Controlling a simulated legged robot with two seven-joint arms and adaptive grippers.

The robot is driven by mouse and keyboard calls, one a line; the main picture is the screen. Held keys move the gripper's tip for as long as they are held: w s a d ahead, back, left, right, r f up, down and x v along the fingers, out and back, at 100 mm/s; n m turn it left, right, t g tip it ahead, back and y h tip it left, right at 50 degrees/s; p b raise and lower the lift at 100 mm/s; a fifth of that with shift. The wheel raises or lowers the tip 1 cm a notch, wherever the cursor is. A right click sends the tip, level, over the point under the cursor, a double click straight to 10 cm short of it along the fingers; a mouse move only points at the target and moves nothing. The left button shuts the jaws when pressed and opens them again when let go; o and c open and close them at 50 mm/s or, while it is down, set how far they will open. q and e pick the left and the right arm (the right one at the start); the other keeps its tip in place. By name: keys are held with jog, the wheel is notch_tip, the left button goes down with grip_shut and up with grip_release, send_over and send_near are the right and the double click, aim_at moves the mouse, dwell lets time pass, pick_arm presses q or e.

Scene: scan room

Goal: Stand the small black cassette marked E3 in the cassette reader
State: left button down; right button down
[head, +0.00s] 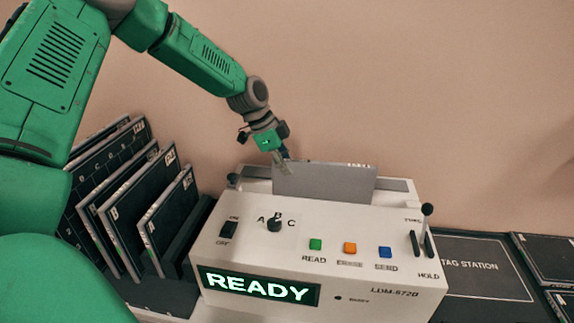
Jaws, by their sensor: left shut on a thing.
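A flat cassette (325,183) with a grey face stands upright at the top of the white cassette reader (320,240). A small white marking shows along its dark top edge, too small to read as E3. My left gripper (287,164) is shut on the cassette at its upper left corner. The cassette's lower edge meets the reader's top; I cannot tell how deep it sits in the slot. The reader's display (260,287) reads READY. My right gripper is not in view.
Several larger dark cassettes lean in a rack (160,297) left of the reader. The reader carries a knob (274,223), green, orange and blue buttons, and a lever (425,220) at right. A dark tag station mat (480,275) lies bare to the right.

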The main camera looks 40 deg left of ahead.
pick_arm(q)
jog(key=c, duration=1.4)
grip_release()
jog(key=shift+c, duration=0.2)
jog(key=v, duration=1.2)
